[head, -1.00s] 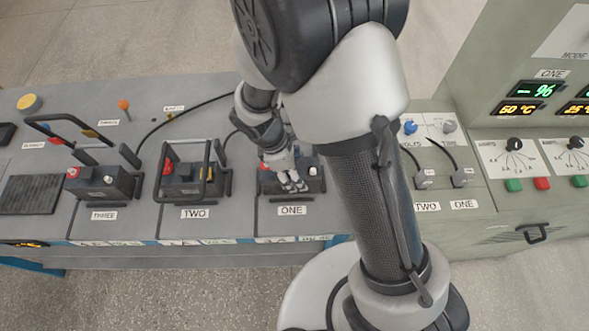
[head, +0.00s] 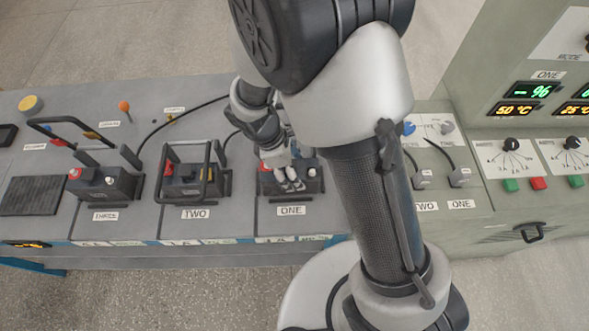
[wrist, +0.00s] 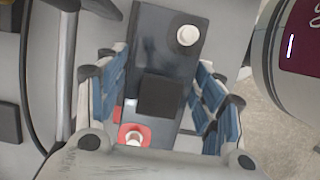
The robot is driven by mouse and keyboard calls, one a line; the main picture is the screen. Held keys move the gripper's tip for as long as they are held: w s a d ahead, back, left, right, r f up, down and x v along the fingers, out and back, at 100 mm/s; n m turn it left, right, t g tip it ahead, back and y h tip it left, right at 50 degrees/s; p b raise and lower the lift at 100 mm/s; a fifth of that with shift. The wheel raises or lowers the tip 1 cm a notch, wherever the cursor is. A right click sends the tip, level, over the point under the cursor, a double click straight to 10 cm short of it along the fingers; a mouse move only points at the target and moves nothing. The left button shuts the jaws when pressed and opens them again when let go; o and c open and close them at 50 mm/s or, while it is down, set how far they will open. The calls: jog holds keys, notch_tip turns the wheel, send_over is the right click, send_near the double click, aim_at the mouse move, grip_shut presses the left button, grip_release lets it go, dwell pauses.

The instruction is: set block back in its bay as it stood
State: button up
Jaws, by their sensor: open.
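A dark block (head: 309,181) with a white terminal and a red-based terminal sits at the bay labelled ONE (head: 262,188). In the wrist view the block (wrist: 160,45) runs lengthwise between my fingers, with a raised black square in its middle. My gripper (head: 291,186) is over the block, pointing down. In the wrist view my gripper (wrist: 162,95) is open, with its blue-padded fingers on either side of the block. A gap shows on the left; contact on the right cannot be told. My gripper hides part of the block in the head view.
Bay TWO holds a block (head: 183,172) under a black bar frame. Bay THREE holds a block (head: 100,183) with its bar (head: 70,136) raised. A black cable (head: 178,115) lies behind the bays. A green panel (head: 470,70) stands at right.

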jog(key=a+r+p, duration=0.1)
jog(key=a+p, duration=0.1)
jog(key=a, duration=1)
jog(key=shift+w+a, duration=0.2)
jog(key=shift+o, duration=0.3)
jog(key=o, duration=0.9)
jog(key=shift+c, duration=0.2)
jog(key=shift+r, duration=0.1)
notch_tip(320, 180, up, 6)
jog(key=p, duration=0.5)
jog(key=shift+s, duration=0.1)
